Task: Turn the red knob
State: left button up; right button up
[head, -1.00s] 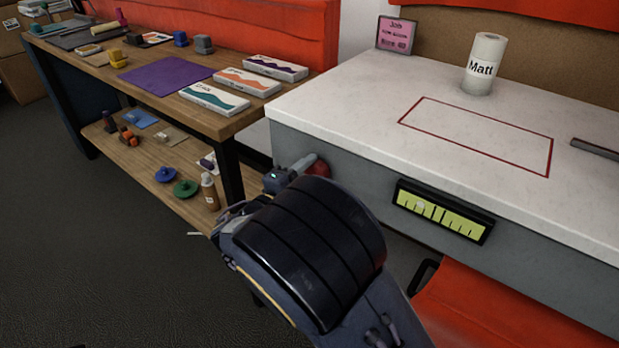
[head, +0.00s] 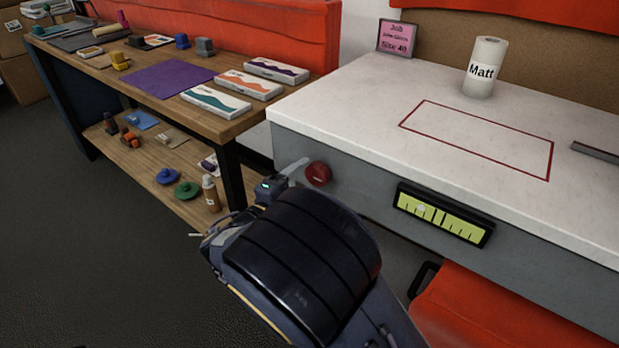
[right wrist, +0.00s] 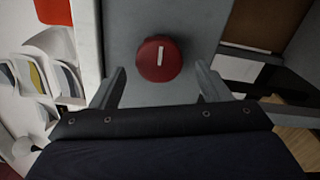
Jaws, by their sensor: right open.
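The red knob (head: 318,174) sits on the grey front face of the white-topped counter, near its left end. My right gripper (head: 284,175) is open and empty, just left of the knob in the head view. In the right wrist view its two fingers (right wrist: 161,84) stand apart on either side, short of the knob, with a gap between. The yellow-green gauge (head: 441,214) is right of the knob, with a pale pointer left of its middle. My left gripper is not in view.
The white counter top (head: 350,105) carries a red outlined rectangle, a roll marked Matt (head: 484,68) and a pink Job sign (head: 397,38). A wooden bench (head: 215,125) with boxes stands at left. A red-orange thing (head: 480,310) lies below the gauge.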

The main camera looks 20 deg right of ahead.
jog(key=v, duration=0.5)
jog(key=shift+s+a+p, duration=0.1)
jog(key=shift+s+p, duration=0.05)
jog(key=shift+p, duration=0.15)
